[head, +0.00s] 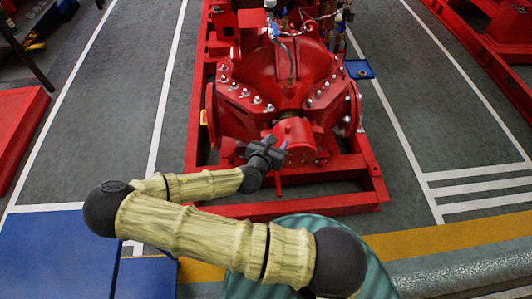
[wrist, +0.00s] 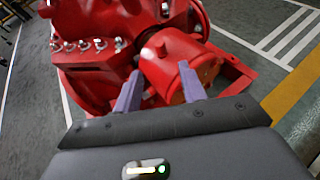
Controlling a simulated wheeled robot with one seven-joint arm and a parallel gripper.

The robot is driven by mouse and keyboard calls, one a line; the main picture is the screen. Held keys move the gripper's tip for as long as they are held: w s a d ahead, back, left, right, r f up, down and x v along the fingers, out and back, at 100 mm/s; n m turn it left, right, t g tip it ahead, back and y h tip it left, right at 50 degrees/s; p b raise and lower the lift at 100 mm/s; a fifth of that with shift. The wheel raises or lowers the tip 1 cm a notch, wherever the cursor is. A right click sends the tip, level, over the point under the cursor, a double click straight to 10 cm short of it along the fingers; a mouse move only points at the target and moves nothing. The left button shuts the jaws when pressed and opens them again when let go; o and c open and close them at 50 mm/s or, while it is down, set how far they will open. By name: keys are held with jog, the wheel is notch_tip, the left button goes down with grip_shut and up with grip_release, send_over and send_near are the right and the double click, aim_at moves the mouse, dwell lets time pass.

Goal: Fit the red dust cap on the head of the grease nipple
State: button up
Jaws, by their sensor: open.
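My gripper (head: 268,152) is in front of the red pump's round bearing housing (head: 295,132) in the head view. In the wrist view my gripper (wrist: 158,84) has its two purple fingers apart, with nothing held between them. The housing (wrist: 172,68) lies just beyond the fingertips, close behind the right one. A short red stub (wrist: 158,48) stands on top of the housing. I cannot tell whether it is the dust cap, the grease nipple or part of the casting. No separate cap or nipple can be made out in either view.
The pump casing (head: 275,70) with bolted flanges rises behind the housing. A red base frame (head: 300,207) surrounds it low down. A blue pad (head: 358,69) sits to its right. Grey floor (head: 410,130) with white lines is clear on the right.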

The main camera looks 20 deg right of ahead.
jog(key=p+v, duration=0.3)
jog(key=v, duration=0.4)
jog(key=shift+s+a+r, duration=0.15)
jog(key=shift+s+a, duration=0.1)
dwell(0.6)
